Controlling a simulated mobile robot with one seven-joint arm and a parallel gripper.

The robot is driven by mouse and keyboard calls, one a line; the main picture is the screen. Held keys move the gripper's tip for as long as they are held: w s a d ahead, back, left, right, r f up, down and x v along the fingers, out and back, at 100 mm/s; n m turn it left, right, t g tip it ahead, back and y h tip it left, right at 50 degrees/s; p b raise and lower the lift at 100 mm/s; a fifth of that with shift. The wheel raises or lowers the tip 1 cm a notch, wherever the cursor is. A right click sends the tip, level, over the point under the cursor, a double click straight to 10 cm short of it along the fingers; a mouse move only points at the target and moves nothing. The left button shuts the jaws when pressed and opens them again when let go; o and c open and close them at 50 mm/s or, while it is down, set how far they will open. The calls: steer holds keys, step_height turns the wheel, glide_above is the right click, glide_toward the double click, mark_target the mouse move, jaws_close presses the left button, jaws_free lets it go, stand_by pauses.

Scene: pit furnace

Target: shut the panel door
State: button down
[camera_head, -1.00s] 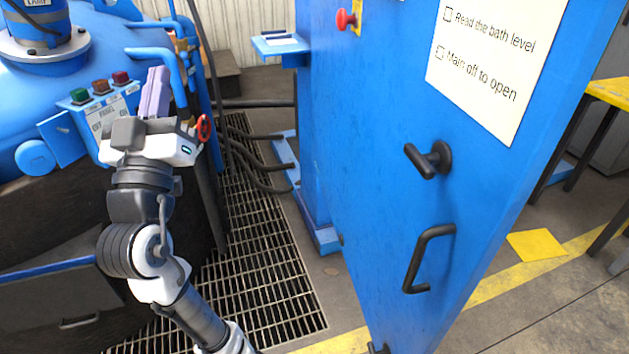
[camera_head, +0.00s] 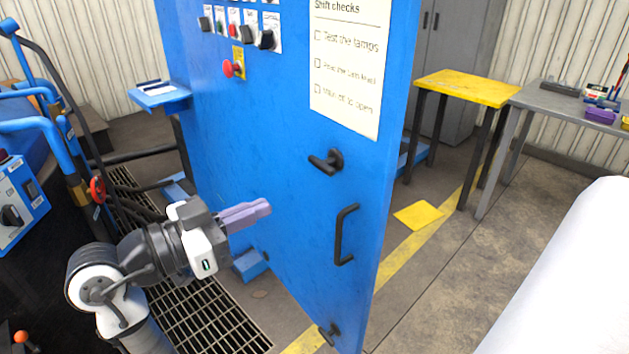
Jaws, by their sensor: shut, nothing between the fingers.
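The blue panel door (camera_head: 280,165) stands upright in the middle of the head view, its outer face toward me. On it are a black turn latch (camera_head: 326,162) and, below, a black bow handle (camera_head: 345,235). The door's right side edge (camera_head: 392,180) is visible; how far it is open I cannot tell. My gripper (camera_head: 266,207), with mauve fingers, is shut and empty. It points right, left of the handle, and overlaps the lower door in the picture. A gap to the handle shows; whether the fingers touch the door face I cannot tell.
The door carries switches, a red emergency button (camera_head: 230,69) and a checklist (camera_head: 347,60). A small blue shelf (camera_head: 160,96) juts out at left. A floor grate (camera_head: 215,318) lies below my arm. A yellow table (camera_head: 465,85) and grey bench (camera_head: 550,100) stand right.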

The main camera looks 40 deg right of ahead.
steer(key=p, duration=0.3)
glide_toward(321, 182)
steer(key=s+d+r, duration=0.4)
steer(key=d, duration=0.1)
steer(key=shift+s+d+f+p, duration=0.1)
steer(key=shift+d+p, duration=0.1)
steer(key=shift+d, duration=0.2)
steer(key=shift+s+d+f+p, duration=0.1)
steer(key=shift+d+f+p, duration=0.05)
steer(key=shift+d, duration=0.25)
